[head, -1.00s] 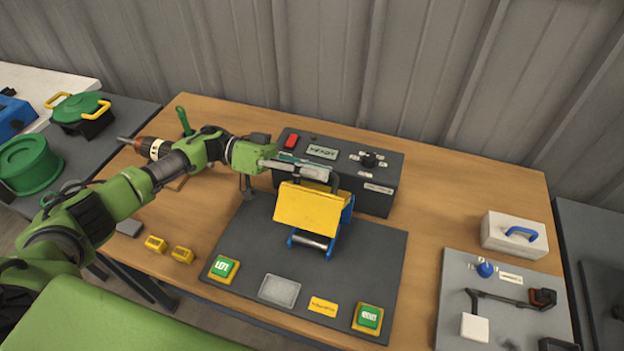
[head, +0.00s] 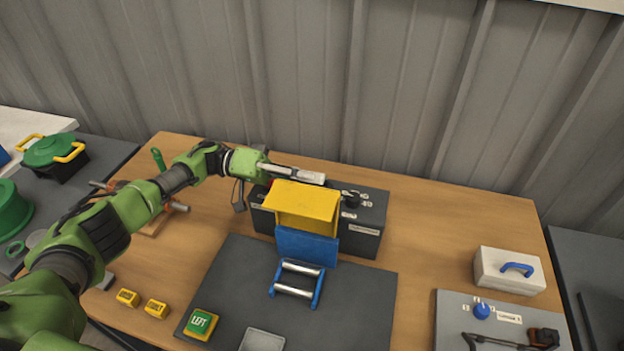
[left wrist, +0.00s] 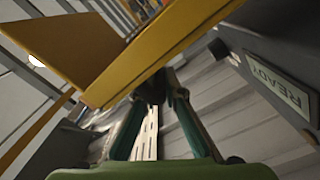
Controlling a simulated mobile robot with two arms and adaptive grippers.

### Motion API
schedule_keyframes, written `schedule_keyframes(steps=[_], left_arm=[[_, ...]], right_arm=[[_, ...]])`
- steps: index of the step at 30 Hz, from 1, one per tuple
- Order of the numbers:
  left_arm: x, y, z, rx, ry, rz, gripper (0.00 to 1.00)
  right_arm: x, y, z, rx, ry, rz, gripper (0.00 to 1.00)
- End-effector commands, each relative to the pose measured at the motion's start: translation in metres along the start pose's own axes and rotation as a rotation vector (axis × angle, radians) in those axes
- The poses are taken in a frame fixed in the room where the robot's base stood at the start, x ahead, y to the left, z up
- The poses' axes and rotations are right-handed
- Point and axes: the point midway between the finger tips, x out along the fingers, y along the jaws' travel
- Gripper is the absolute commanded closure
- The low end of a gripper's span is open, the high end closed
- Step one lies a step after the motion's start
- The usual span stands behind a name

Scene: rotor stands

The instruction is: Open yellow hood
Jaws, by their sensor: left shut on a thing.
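The yellow hood (head: 303,206) is raised and tilted back over the blue stand (head: 307,245) in the head view. Two metal rollers (head: 298,279) between blue rails show in front, uncovered. My left gripper (head: 318,179) reaches in from the left to the hood's far upper edge and is shut on the hood; its fingertips are mostly hidden in the head view. In the left wrist view the hood (left wrist: 165,50) crosses the picture, and the fingers (left wrist: 158,88) meet at its edge. The exact grip point is dark and partly hidden. My right gripper is out of view.
A black control box (head: 363,235) stands behind the hood, close to the left gripper. A dark mat (head: 350,310) carries a green LEFT button (head: 201,323). A corrugated wall is behind.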

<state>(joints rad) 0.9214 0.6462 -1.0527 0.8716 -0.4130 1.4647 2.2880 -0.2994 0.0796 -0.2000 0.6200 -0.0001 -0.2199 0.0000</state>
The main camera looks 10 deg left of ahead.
Motion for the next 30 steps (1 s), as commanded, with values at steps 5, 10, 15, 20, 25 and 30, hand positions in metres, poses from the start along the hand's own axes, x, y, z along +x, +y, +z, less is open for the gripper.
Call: schedule_keyframes(steps=[5, 10, 15, 20, 25, 30], left_arm=[[-0.0027, -0.0049, 0.0027, -0.001, 0.003, -0.008, 1.0], [-0.0031, -0.0064, 0.0042, -0.003, 0.002, -0.01, 1.0], [-0.0034, -0.0072, 0.0054, -0.004, 0.0, -0.012, 1.0], [-0.0036, -0.0079, 0.0064, -0.006, -0.001, -0.013, 1.0], [-0.0036, -0.0079, 0.0067, -0.007, -0.002, -0.012, 0.74], [-0.0034, -0.0065, 0.0052, -0.005, 0.0, -0.01, 0.74]], right_arm=[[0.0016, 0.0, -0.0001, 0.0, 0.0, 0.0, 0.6], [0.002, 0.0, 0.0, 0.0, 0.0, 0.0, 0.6], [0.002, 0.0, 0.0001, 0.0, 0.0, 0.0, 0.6], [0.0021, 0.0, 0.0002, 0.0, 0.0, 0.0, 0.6], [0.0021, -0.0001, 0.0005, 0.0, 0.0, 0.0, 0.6], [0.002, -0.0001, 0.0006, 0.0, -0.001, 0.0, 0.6]])
